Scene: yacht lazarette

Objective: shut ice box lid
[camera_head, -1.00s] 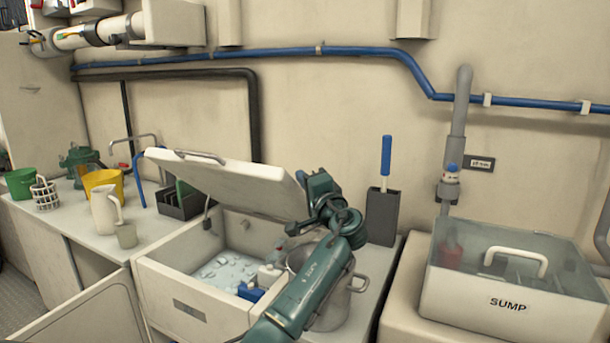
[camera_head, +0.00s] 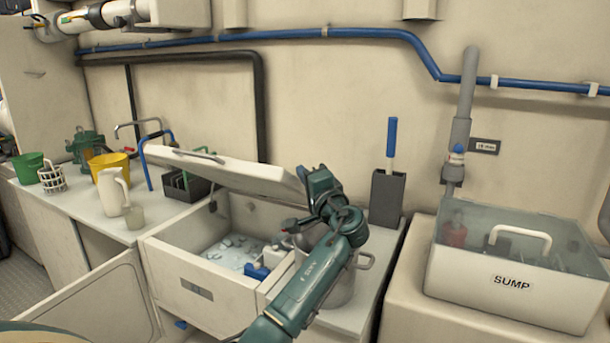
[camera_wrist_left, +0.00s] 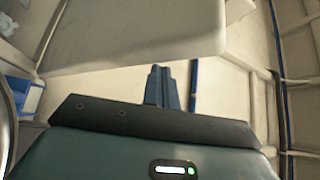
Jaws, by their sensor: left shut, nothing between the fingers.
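The ice box (camera_head: 195,290) is a white chest set in the counter, with ice and a blue item visible inside. Its thick white lid (camera_head: 235,172) is partly open and tilted over the box, with a handle (camera_head: 198,155) on top. My left gripper (camera_head: 302,173) is at the lid's right end, its arm crossing in front of the box's right side. In the left wrist view its two fingers (camera_wrist_left: 162,86) are together and empty, just under a pale panel that looks like the lid (camera_wrist_left: 140,35). Whether they touch it is unclear. My right gripper is not in view.
A steel pot (camera_head: 340,285) stands behind my left forearm. A dark holder (camera_head: 387,197) with a blue-handled tool and a clear-topped sump box (camera_head: 500,295) are to the right. A white jug (camera_head: 112,192), a cup and a yellow bucket (camera_head: 110,163) stand left.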

